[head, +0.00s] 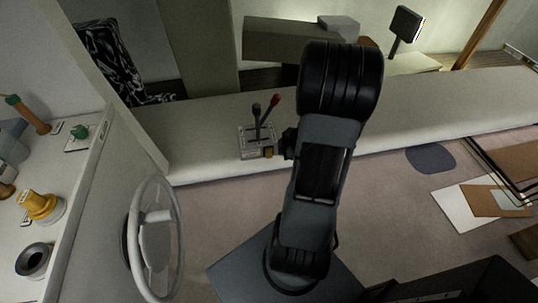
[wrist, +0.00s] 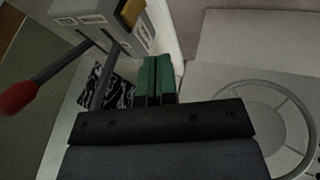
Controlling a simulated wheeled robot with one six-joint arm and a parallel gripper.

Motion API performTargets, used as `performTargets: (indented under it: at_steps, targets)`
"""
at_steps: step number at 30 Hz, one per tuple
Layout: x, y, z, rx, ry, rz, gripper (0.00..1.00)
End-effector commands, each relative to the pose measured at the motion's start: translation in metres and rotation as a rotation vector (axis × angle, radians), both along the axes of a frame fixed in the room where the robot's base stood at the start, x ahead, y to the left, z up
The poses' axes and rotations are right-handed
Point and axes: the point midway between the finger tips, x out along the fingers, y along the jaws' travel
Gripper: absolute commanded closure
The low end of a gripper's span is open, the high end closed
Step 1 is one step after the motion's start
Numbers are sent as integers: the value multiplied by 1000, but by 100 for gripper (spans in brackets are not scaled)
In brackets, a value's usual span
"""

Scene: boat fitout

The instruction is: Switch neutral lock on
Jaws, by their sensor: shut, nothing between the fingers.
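A grey control box (head: 257,143) with two levers stands on the long pale ledge, one lever with a black knob (head: 256,108) and one with a red knob (head: 275,99). A small yellow part (head: 268,152) sits on the box's near right corner; it may be the neutral lock, but I cannot read its label. In the wrist view the box (wrist: 88,22), the yellow part (wrist: 131,10) and the red knob (wrist: 18,98) show at upper left. My gripper (head: 283,147) is just right of the box. Its green fingers (wrist: 157,68) are shut and empty, apparently apart from the yellow part.
A steering wheel (head: 155,240) stands at lower left, beside a white counter (head: 85,185) with several fittings. The ledge (head: 200,125) is clear left of the box. Flat panels (head: 470,205) lie on the floor at right.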

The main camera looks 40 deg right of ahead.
Motion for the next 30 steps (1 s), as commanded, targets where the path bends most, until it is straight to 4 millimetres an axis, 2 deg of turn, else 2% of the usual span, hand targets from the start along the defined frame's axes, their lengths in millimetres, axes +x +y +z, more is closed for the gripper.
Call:
performTargets:
  at_steps: [6,10,24,30]
  targets:
    - [1,1,-1,0,0,3,100]
    - [4,2,-9,0,0,3,100]
    - [42,13,-85,1,1,2,100]
    - [61,6,-97,0,0,1,100]
